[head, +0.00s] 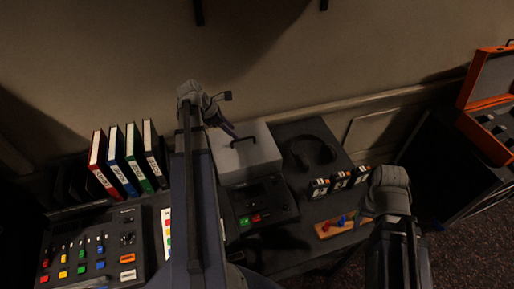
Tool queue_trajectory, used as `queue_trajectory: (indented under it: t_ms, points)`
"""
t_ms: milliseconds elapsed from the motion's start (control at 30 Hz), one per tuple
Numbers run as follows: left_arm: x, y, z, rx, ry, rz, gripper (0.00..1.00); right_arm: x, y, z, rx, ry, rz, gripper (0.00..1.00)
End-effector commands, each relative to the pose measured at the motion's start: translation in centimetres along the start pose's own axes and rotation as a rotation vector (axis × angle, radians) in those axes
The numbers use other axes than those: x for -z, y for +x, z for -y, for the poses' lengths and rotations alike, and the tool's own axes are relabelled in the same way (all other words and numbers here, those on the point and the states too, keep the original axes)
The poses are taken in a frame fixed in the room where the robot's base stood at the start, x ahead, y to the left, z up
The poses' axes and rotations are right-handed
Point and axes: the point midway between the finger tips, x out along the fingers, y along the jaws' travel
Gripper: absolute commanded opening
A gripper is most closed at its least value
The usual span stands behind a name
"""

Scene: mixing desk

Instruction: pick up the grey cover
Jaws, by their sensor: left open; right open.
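The grey cover (262,155) is a box-like lid with a dark handle on top. It sits in the middle of the head view, over the back of a dark device (262,205) with green and red buttons. My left gripper (236,136) is open and reaches down from the upper left to the handle. Its fingertips are small and dark, so I cannot tell whether they touch the handle. My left arm hides the area left of the cover. My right arm is at the lower right, and its gripper is not visible.
Several binders (127,158) stand at the left, behind a mixing panel (90,255) with coloured buttons. Black headphones (309,152) lie right of the cover. Small labelled boxes (339,181) and a wooden board with coloured pieces (338,228) are near my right arm. An orange case (484,78) is far right.

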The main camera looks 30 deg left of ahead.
Motion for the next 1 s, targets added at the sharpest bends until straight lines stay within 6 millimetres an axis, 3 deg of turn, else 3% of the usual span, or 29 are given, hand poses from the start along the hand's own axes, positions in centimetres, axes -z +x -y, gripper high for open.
queue_trajectory:
  t_ms: [167,433,667,1000]
  points:
    - [0.1,0.2,-0.1,-0.001,-0.007,0.002,0.50,0.0,0.3,0.0,0.000,0.000,0.000,0.56]
    - [0.2,2.7,0.0,0.000,-0.004,0.000,0.50,0.1,2.4,0.2,0.000,0.000,0.000,0.56]
    - [0.0,2.9,0.0,0.000,-0.003,0.000,0.50,0.1,2.5,0.2,0.000,0.000,0.000,0.56]
    - [-0.2,7.1,0.1,0.000,-0.002,0.000,0.50,0.4,6.0,0.6,0.000,0.000,0.000,0.56]
